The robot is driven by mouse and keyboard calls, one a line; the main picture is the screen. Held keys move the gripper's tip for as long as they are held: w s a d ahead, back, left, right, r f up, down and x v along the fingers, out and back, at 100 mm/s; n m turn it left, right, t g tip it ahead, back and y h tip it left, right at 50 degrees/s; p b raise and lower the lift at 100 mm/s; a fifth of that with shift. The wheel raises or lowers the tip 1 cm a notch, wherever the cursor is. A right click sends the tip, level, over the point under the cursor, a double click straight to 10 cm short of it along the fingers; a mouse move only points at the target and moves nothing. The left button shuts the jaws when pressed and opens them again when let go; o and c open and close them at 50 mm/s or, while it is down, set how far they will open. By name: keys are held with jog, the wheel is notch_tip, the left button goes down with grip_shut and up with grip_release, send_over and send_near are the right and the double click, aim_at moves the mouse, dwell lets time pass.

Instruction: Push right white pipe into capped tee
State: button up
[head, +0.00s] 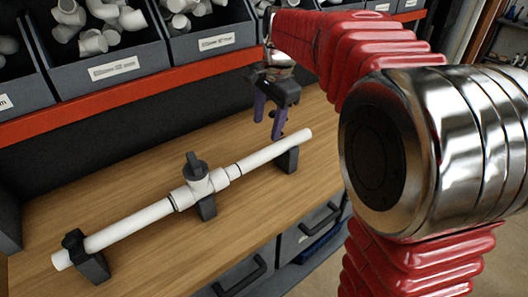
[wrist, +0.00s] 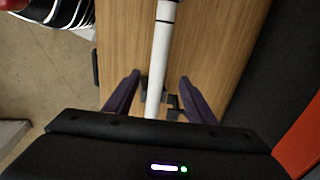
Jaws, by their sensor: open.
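The right white pipe (head: 275,149) lies with its outer end on a dark support (head: 287,160). In the wrist view the right white pipe (wrist: 161,50) runs between the fingers and carries a dark ring near the top. My gripper (head: 270,122) is open above the pipe's outer end. In the wrist view my gripper (wrist: 160,77) has one finger on each side, apart from the pipe.
A left white pipe (head: 130,226) runs from the tee to a dark clamp (head: 84,256). Bins of white fittings (head: 205,30) stand behind an orange rail (head: 120,97). The wooden bench (head: 150,185) is otherwise clear. Drawers (head: 300,240) are below its front edge.

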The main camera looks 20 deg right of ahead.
aim_at(262, 152)
jog(key=f, duration=0.4)
jog(key=w+f, duration=0.1)
jog(key=f, duration=0.3)
jog(key=w+a+f, duration=0.1)
jog(key=f, duration=0.3)
jog(key=shift+w+f, duration=0.1)
jog(key=shift+f, duration=0.05)
jog(key=shift+c, duration=0.3)
jog(key=shift+w, duration=0.1)
grip_shut()
